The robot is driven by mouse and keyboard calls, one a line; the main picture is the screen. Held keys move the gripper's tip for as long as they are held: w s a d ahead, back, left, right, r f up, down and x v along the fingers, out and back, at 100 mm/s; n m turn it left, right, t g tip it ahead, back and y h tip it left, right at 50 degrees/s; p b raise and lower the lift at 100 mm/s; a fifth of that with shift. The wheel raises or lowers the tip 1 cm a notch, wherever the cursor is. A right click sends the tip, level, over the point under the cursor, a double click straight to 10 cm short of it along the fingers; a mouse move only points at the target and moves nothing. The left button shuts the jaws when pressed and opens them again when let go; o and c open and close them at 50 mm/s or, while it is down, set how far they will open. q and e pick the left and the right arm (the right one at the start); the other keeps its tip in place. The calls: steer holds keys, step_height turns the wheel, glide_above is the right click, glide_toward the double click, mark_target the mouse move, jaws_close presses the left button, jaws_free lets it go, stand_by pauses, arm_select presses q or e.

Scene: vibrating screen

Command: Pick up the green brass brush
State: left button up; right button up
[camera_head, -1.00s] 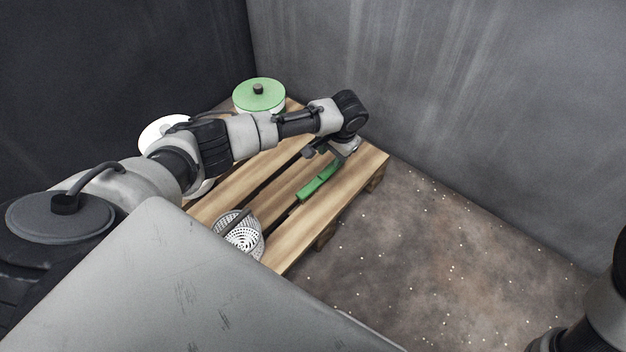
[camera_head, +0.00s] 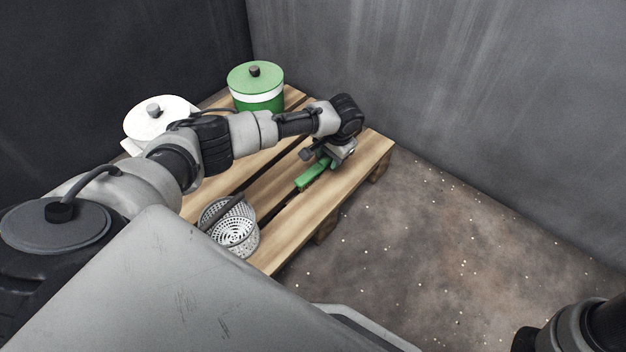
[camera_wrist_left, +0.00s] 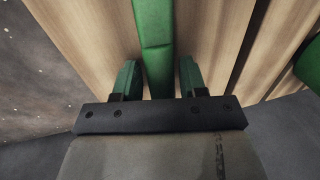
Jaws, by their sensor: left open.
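The green brass brush (camera_head: 312,174) lies on the wooden pallet (camera_head: 330,195), partly hidden by my left gripper (camera_head: 328,155) in the head view. In the left wrist view the green brush handle (camera_wrist_left: 154,45) runs between the two fingers of my left gripper (camera_wrist_left: 158,80). The fingers are open, one on each side of the handle, with a gap on both sides. The brush's bristles do not show. My right arm (camera_head: 580,330) shows only in part at the lower right; its gripper is out of the picture.
A green pot with a lid (camera_head: 256,90) and a white lidded pot (camera_head: 158,118) stand at the back of the pallet. A perforated metal basket (camera_head: 232,228) sits at its near end. A grey wall (camera_head: 450,90) rises behind. Speckled floor (camera_head: 420,260) lies right of the pallet.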

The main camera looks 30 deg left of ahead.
arm_select(q)
steer(key=shift+a+f, duration=0.15)
steer(key=shift+f, duration=0.55)
steer(key=shift+r, duration=0.1)
steer(key=c, duration=0.7)
steer(key=shift+o, duration=0.2)
steer(key=shift+r, duration=0.1)
